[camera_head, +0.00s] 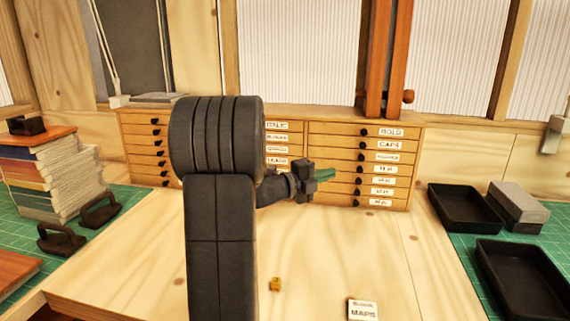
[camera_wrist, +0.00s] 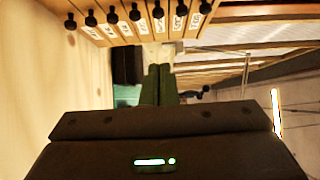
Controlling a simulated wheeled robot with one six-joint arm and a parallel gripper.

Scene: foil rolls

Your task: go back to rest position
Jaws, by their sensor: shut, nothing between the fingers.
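My gripper (camera_head: 326,174) is raised above the wooden worktop (camera_head: 385,250), in front of the drawer cabinet (camera_head: 318,140). Its dark green fingers point to the right in the head view. In the wrist view my gripper (camera_wrist: 158,70) shows its two fingers side by side, closed together with nothing between them. My dark arm stands in the middle of the head view and hides part of the worktop and the cabinet's drawers.
A small yellow block (camera_head: 275,284) and a white label card reading MAPS (camera_head: 362,310) lie on the worktop. Black trays (camera_head: 520,280) and a grey block (camera_head: 518,205) stand at the right. Stacked books (camera_head: 45,175) and black-handled tools (camera_head: 62,240) are at the left.

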